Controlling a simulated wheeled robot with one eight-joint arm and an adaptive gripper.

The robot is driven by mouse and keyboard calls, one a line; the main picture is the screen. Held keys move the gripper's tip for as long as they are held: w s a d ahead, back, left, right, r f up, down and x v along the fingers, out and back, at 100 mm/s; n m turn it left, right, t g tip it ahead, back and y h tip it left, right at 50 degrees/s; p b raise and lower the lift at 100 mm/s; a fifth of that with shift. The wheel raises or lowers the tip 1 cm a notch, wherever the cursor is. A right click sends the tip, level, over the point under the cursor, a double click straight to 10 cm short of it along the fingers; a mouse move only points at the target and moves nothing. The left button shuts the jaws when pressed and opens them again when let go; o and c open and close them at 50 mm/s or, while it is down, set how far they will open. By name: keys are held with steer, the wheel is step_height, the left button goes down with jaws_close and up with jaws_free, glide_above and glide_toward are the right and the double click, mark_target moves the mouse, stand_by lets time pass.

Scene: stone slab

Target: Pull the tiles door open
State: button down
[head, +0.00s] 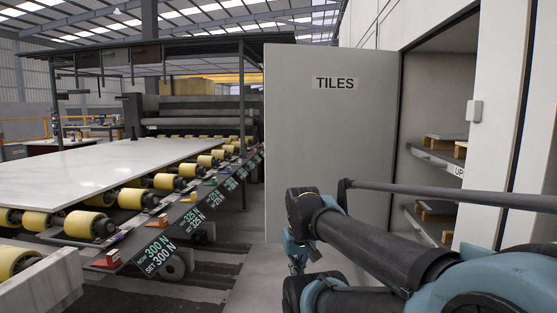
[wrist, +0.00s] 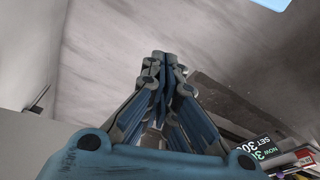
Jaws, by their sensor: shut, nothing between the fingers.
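The tiles door (head: 330,130) is a flat grey panel with a "TILES" label. In the head view it stands swung out from the cabinet, and the cabinet opening (head: 436,110) shows to its right. I see no handle on the visible face. My gripper (head: 297,266) is low by the door's lower left edge, partly hidden by my arm. In the wrist view my gripper (wrist: 161,56) has its fingers together and empty, pointing toward a plain grey surface. I cannot tell whether it touches anything.
Inside the cabinet, shelves hold tiles on wooden pallets (head: 446,138). A roller line (head: 145,197) with a large pale slab (head: 85,170) runs along the left. A strip of floor (head: 240,250) is clear between line and door.

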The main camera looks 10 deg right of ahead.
mark_target(278, 157)
steer(key=w+d+r+t, duration=0.2)
steer(key=w+r, duration=3.3)
steer(key=w, duration=0.1)
steer(key=shift+w+d+f, duration=0.15)
steer(key=shift+w+f, duration=1.75)
steer(key=shift+f, duration=0.3)
steer(key=shift+w+d+f, duration=0.15)
steer(key=shift+w+f, duration=1.7)
steer(key=shift+f, duration=0.3)
